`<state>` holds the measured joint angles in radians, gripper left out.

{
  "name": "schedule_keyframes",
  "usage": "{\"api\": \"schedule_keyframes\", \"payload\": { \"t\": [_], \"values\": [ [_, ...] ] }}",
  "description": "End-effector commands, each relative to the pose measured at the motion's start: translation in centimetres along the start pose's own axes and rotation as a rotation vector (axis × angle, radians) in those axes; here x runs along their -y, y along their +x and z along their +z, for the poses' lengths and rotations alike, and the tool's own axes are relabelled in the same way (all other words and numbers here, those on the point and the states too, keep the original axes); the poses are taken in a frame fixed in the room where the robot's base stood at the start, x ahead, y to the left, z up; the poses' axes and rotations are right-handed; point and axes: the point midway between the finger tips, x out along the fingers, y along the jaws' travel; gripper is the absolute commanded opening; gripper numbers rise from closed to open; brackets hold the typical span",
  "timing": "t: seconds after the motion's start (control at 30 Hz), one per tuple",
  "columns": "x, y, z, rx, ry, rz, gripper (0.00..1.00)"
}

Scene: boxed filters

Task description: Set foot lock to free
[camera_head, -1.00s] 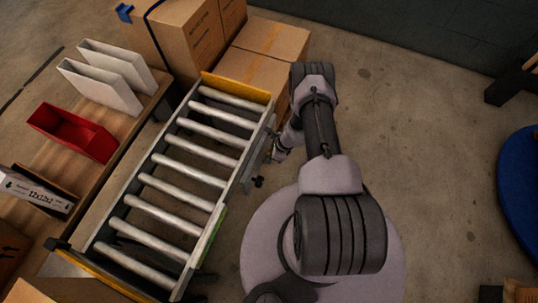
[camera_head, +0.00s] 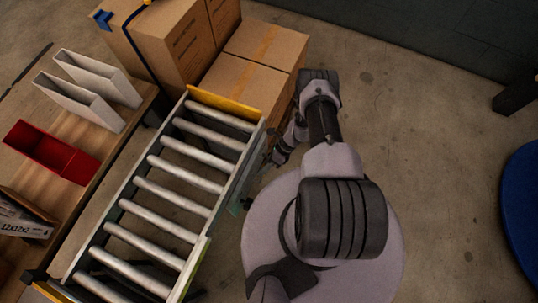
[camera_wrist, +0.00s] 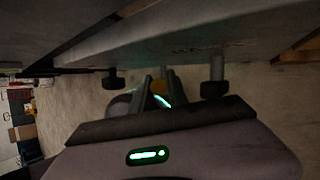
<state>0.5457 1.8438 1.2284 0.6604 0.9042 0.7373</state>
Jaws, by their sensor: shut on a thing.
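Black knobs on metal stems stand to the left (camera_wrist: 113,82) and right (camera_wrist: 215,87) of the fingers. In the head view my gripper (camera_head: 274,158) is low at the right side of the roller conveyor (camera_head: 178,190); the foot lock is hidden there.
Cardboard boxes (camera_head: 246,83) stand beyond the conveyor's far end. A wooden bench with a red bin (camera_head: 52,152) and white holders (camera_head: 85,88) is on the left. Open floor lies to the right, with a blue round object (camera_head: 522,205) at the edge.

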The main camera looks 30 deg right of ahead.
Motion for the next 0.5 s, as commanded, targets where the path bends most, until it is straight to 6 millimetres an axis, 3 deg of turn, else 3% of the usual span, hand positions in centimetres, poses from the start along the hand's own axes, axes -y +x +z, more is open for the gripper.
{"api": "schedule_keyframes", "payload": {
  "t": [0.5],
  "values": [
    [-0.11, 0.35, -0.04, 0.005, 0.011, 0.030, 0.00]
  ]
}}
